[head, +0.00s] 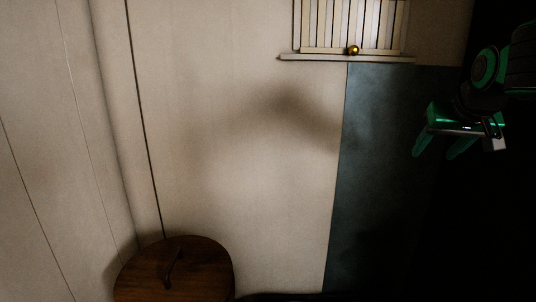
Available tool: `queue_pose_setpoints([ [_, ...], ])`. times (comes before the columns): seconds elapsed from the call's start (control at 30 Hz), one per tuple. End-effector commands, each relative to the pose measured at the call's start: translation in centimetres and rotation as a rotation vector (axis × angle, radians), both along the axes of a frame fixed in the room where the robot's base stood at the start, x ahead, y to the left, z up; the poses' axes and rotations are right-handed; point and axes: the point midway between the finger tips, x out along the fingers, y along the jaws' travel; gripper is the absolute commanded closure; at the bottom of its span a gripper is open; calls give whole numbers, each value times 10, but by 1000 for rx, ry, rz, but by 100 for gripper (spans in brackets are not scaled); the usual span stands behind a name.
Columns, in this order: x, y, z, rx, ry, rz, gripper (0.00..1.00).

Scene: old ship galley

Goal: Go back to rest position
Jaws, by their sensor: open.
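My gripper (439,145) is at the right side of the head view, at the end of my dark arm. Its two green fingers point down and to the left. They are apart, with nothing between them. It hangs in front of the dark area at the right, and no object touches it.
A round wooden lid or stool top (205,266) with a handle is at the bottom left. A slatted shutter (345,24) with a ledge and a small golden ball or knob (353,50) is at the top. A dark blue-grey panel (375,170) stands beside pale walls. The far right is too dark to read.

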Motion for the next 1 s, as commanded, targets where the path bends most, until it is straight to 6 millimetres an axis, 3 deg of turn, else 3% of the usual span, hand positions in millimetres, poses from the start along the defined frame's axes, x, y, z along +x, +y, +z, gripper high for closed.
queue_pose_setpoints([
  [0.1, -56, -20, -56, 44, 142, -66, 45],
  [0.3, -157, -32, -138, 135, 374, -166, 45],
  [0.4, -208, -29, -172, 187, 483, -210, 45],
  [0.53, -261, -19, -204, 246, 594, -254, 45],
  [0.7, -297, -9, -224, 290, 672, -282, 45],
  [1.0, -302, -7, -226, 296, 682, -286, 45],
])
